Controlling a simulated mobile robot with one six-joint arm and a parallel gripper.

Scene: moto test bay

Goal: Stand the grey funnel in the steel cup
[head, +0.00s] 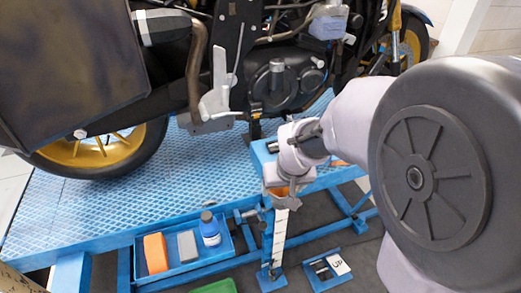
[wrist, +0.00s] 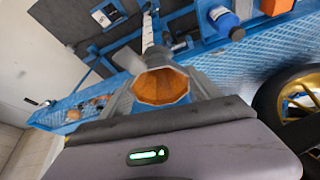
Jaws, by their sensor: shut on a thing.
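My gripper (head: 283,186) is shut on a grey piece with a wide, many-sided mouth and an orange-brown inside. I take it for the grey funnel (wrist: 160,86). In the wrist view it sits between my two fingers (wrist: 163,98), with its mouth toward the camera and a grey tab sticking out at its far left. In the head view only a small grey part of the funnel (head: 286,202) shows under my gripper, in front of a white marked strip. I cannot make out the steel cup in either view; it may be hidden.
The motorcycle (head: 275,85) stands on a blue lift platform (head: 200,165). A blue tray (head: 222,254) in front holds an orange block (head: 155,253), a grey block (head: 187,246) and a blue bottle (head: 210,229). A white marked strip (head: 280,236) stands upright near a card (head: 338,264).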

